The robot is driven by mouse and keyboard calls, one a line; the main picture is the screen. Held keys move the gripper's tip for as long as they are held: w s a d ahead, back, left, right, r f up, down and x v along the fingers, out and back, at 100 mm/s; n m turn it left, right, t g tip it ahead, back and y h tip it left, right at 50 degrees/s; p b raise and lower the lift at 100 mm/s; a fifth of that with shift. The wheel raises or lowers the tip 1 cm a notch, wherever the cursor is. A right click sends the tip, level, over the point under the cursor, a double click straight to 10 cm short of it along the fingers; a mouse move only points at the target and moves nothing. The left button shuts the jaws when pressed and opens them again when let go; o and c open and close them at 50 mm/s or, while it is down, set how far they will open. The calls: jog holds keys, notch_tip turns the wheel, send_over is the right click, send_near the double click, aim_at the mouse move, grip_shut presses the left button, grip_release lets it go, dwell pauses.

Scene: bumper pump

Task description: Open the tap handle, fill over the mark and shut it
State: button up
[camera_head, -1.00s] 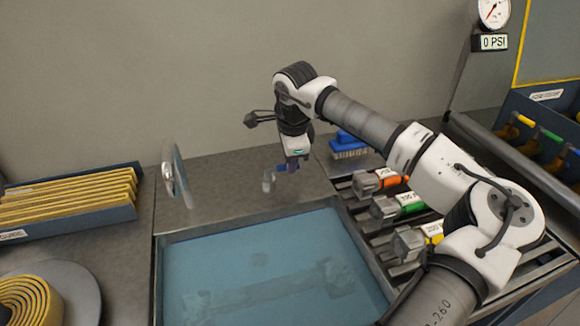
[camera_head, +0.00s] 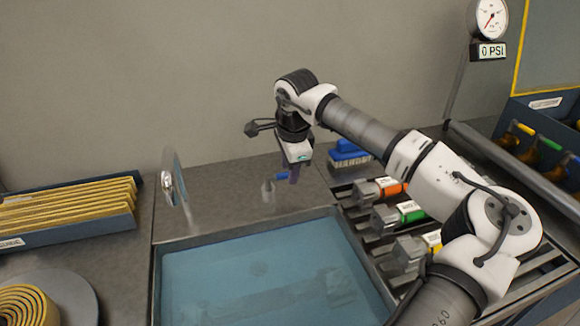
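A small grey tap (camera_head: 268,191) stands on the metal counter behind the basin. Its blue handle (camera_head: 282,177) points right, toward my gripper. The basin (camera_head: 270,221) holds blue water, and I cannot make out a fill mark. My gripper (camera_head: 294,176) points down right beside the blue handle. Its fingers are small and seen edge-on here; I cannot tell whether they are open or touch the handle.
A blue brush (camera_head: 350,154) lies behind a rack with several grey fittings tagged orange, green and yellow (camera_head: 410,212). A round mirror-like disc (camera_head: 174,180) stands left of the tap. Folders (camera_head: 70,205) stand at left.

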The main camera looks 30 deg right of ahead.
notch_tip(320, 180, up, 14)
jog(key=s+b, duration=0.1)
jog(key=s, duration=0.1)
jog(key=shift+s+a+f+b, duration=0.15)
jog(key=shift+s+f+b, duration=0.1)
jog(key=shift+s+b, duration=0.15)
jog(key=shift+w+a, duration=0.1)
dwell(0.9)
